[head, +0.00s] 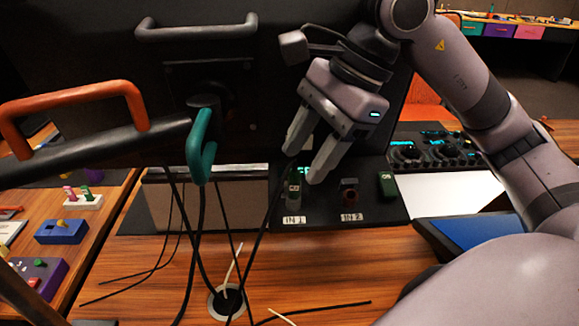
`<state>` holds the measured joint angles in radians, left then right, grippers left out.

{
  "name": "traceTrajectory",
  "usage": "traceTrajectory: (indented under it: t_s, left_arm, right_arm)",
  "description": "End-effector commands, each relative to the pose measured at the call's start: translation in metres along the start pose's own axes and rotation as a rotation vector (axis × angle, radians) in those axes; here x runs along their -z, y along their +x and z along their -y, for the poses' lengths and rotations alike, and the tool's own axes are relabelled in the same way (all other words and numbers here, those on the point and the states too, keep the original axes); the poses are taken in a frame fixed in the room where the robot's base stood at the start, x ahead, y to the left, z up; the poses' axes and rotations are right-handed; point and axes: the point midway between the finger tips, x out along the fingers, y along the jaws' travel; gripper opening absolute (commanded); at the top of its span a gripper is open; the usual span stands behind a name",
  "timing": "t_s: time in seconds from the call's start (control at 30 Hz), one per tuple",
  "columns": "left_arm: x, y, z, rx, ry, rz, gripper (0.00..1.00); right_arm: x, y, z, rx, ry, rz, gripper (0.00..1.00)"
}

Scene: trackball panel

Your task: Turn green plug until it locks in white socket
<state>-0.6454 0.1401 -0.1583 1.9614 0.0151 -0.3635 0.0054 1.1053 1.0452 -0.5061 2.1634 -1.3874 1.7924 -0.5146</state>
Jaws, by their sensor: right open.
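The green plug (294,186) stands upright at the position labelled IN 1 on the black panel. The white socket (293,203) is around its lower end and looks greyish. The plug's seating depth and turn angle are too small to tell. My right gripper (302,166) comes down from above with its two grey fingers apart, just above the plug. Whether a finger touches the plug cannot be told. My left gripper is not in view.
A dark red socket (350,191) labelled IN 2 and another green piece (386,185) sit to the right on the panel. A knob console (430,150) stands behind. Dark cables (203,255) hang at the left, near a teal handle (201,150). Front wood is partly clear.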

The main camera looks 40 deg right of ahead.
Motion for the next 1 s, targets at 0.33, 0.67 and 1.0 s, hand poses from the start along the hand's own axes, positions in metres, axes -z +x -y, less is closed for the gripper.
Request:
traceTrajectory:
  t_s: [0.33, 0.67, 1.0]
  left_arm:
    - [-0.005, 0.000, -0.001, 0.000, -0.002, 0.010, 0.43]
    - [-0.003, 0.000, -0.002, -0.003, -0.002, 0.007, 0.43]
    - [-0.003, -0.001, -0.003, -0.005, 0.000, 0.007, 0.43]
  right_arm:
    - [-0.004, 0.046, 0.002, -0.002, 0.001, 0.000, 0.48]
    - [-0.004, 0.053, 0.002, 0.000, 0.000, 0.000, 0.48]
    - [-0.004, 0.052, 0.002, 0.000, 0.000, 0.000, 0.00]
